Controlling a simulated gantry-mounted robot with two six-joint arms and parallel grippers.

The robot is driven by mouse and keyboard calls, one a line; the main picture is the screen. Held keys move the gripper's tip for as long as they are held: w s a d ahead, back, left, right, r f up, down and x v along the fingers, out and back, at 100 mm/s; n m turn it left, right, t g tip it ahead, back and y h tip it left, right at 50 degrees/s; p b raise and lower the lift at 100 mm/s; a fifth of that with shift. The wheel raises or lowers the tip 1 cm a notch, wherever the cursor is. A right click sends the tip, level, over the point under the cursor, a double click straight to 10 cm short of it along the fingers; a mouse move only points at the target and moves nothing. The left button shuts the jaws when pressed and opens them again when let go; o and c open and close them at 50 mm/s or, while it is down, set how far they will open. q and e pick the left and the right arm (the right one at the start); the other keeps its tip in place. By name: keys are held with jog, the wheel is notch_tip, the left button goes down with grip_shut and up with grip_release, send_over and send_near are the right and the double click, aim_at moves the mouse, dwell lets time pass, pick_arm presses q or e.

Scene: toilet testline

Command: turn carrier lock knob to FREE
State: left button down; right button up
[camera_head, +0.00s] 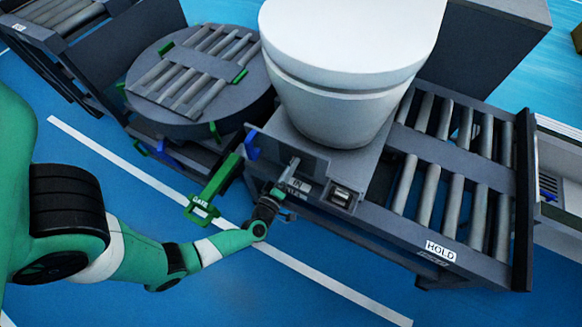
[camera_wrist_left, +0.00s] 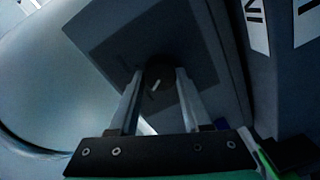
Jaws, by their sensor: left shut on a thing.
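The carrier lock knob (camera_wrist_left: 158,77) is a small dark round knob with a short pale mark, seen in the left wrist view on a dark square plate (camera_wrist_left: 150,36). My left gripper (camera_head: 284,184) reaches the front side of the carrier in the head view. In the left wrist view its two fingers stand on either side of the knob, shut on it. The pale mark is tilted; I cannot read any FREE label. In the head view the knob is hidden behind the gripper. My right gripper is out of view.
A white toilet (camera_head: 345,55) stands on the carrier above the gripper. A green GATE bar (camera_head: 214,186) is close on the left. A round roller turntable (camera_head: 165,112) is behind it. A roller conveyor marked HOLD (camera_head: 440,250) extends right. Blue floor in front is clear.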

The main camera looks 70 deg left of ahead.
pick_arm(q)
jog(key=shift+f+n, duration=0.1)
jog(key=shift+n, duration=0.9)
jog(key=shift+c, duration=1.8)
grip_release()
jog(key=p+v, duration=0.3)
jog(key=v, duration=0.8)
jog(key=shift+s+d+p, duration=0.2)
jog(key=shift+s+p, duration=0.1)
jog(key=shift+p, duration=0.05)
